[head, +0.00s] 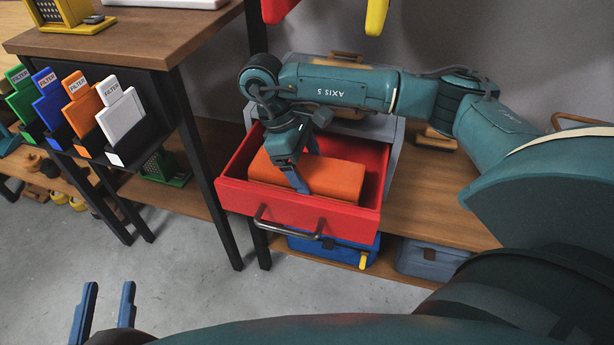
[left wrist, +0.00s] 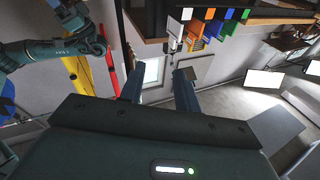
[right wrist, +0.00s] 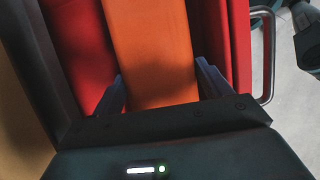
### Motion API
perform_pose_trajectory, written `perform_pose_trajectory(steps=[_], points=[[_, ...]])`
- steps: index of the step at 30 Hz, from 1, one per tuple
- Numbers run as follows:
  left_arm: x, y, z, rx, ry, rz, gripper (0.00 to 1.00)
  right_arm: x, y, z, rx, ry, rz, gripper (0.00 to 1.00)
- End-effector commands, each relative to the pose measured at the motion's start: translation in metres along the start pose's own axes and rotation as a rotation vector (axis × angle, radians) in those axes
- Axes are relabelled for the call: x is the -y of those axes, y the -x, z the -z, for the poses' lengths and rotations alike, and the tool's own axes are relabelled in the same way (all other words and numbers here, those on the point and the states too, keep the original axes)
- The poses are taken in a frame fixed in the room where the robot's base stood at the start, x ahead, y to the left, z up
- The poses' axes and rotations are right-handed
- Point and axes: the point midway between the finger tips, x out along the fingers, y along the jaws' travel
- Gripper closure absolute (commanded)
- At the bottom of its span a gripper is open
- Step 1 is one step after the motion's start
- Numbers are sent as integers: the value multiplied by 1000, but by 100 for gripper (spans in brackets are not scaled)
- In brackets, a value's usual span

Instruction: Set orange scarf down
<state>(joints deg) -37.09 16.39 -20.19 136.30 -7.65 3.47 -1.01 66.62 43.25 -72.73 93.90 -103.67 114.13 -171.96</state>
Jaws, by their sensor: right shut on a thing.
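The orange scarf (head: 338,180) is a folded, block-like orange shape inside the open red drawer (head: 300,215). My right gripper (head: 305,168) reaches down into the drawer and is shut on the scarf. In the right wrist view the scarf (right wrist: 150,50) runs between the two fingers (right wrist: 162,90), with red drawer walls on both sides. The scarf's underside is hidden, so I cannot tell whether it touches the drawer floor. My left gripper (head: 106,308) is open and empty at the lower left, over the floor; its parted fingers also show in the left wrist view (left wrist: 160,90).
The drawer's dark handle (head: 288,222) juts out at the front. A wooden table (head: 120,45) with a rack of coloured filters (head: 100,115) stands at left. A blue box (head: 335,252) sits on the shelf below. The grey floor at lower left is clear.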

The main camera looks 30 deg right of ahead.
Motion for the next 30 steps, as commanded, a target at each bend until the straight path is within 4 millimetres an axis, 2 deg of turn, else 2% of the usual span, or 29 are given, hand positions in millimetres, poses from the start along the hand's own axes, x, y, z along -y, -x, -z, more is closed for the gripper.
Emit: perform_pose_trajectory(steps=[1,4,10,15,16,18,26,30], points=[[-1,0,-3,-3,5,-1,67,0,-11,4,2,0,1,49],[-2,0,-2,-8,16,-3,67,0,-21,9,1,0,1,49],[-3,-1,2,-13,23,-6,67,0,-20,9,-1,0,0,49],[-3,0,-2,-13,29,-6,67,0,-25,10,0,0,0,49],[-3,-1,0,-14,30,-7,67,0,-23,10,0,0,0,21],[-2,-2,1,-16,28,-7,67,0,-23,10,0,0,0,15],[-2,-2,5,-22,25,-6,67,0,-22,9,0,0,0,14],[0,-3,10,-24,9,-5,67,0,-9,8,-3,0,-1,14]])
